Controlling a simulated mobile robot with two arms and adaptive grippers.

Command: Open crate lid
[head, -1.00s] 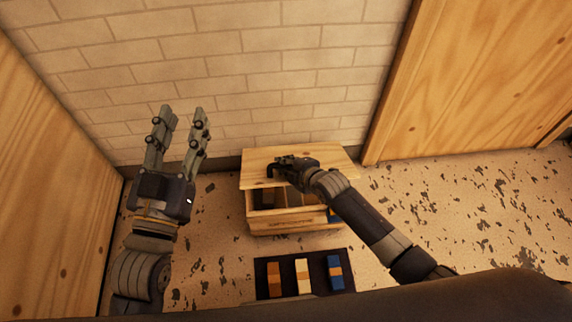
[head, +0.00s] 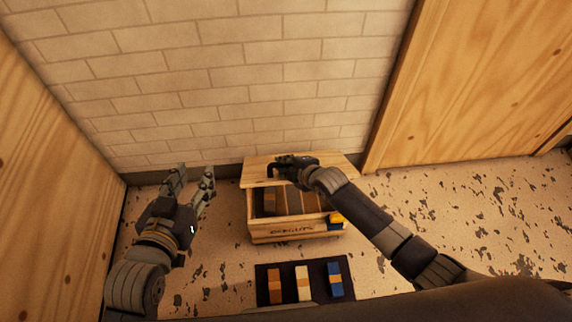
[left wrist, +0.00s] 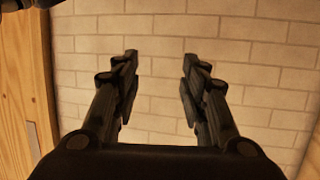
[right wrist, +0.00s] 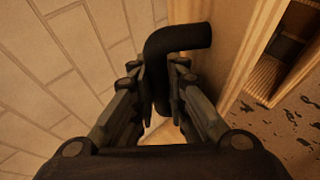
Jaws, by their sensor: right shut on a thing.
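The wooden crate (head: 262,231) stands on the floor against the brick wall, with its divided inside partly uncovered. Its wooden lid (head: 258,169) is raised and lies toward the wall at the crate's back. My right gripper (head: 275,168) is at the lid and shut on a dark bent handle, which shows between its fingers in the right wrist view (right wrist: 178,45). My left gripper (head: 192,172) is open and empty in the air left of the crate; its spread fingers also show in the left wrist view (left wrist: 160,75). My right arm hides part of the crate's right side.
A dark mat (head: 318,273) in front of the crate bears an orange-brown roll (head: 275,285), a cream roll (head: 303,285) and a blue roll (head: 335,280). Wooden panels stand at left (head: 50,180) and right (head: 470,80). Speckled floor (head: 480,220) is clear at right.

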